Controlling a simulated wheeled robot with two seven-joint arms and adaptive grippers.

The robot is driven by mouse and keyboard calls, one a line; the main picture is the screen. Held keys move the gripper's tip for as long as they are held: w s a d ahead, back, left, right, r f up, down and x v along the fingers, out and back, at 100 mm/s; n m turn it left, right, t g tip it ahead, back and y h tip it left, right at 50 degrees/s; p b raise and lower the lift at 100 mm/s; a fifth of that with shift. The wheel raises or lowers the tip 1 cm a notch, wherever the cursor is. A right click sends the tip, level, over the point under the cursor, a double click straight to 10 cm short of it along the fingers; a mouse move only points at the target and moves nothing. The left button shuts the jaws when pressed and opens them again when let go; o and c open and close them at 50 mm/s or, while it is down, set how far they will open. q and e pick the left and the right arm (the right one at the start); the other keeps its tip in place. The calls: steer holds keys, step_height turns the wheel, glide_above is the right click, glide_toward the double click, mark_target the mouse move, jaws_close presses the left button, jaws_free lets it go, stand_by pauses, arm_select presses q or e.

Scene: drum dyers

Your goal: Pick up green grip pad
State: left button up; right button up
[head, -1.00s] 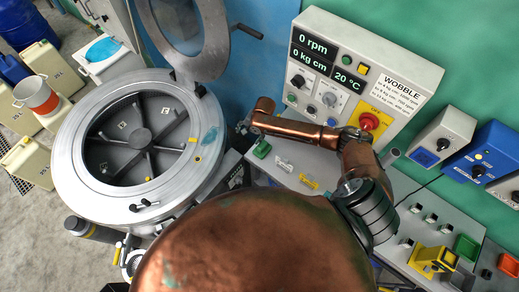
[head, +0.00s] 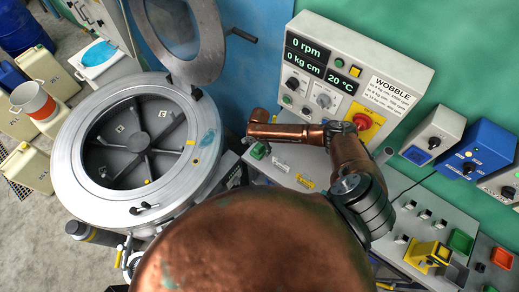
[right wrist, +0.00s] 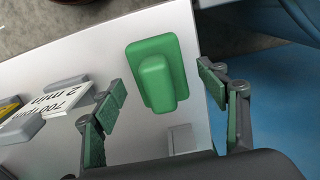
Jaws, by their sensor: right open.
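The green grip pad (right wrist: 155,72) is a rounded green block with a raised ridge on a pale grey surface in the right wrist view. In the head view the pad (head: 258,151) is small, at the left end of the control desk. My right gripper (right wrist: 163,90) is open, with one green-lined finger on each side of the pad in the picture and visible gaps to both. I cannot tell its height above the pad. In the head view the right gripper (head: 252,130) is partly hidden at the end of the copper arm. My left gripper is not in view.
A white labelled piece (right wrist: 62,107) lies left of the pad, and a yellow piece (head: 305,181) is further along the desk (head: 322,171). The open drum (head: 96,120) stands to the left. The control box (head: 349,75) rises behind the arm.

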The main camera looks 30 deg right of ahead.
steer(key=shift+c, duration=0.4)
steer(key=c, duration=1.2)
steer(key=shift+o, duration=0.2)
steer(key=shift+r, duration=0.55)
steer(key=s+a+r+b, duration=0.2)
steer(key=s+a+r, duration=0.7)
steer(key=r, duration=0.3)
steer(key=shift+s+b, duration=0.3)
steer(key=shift+s, duration=0.55)
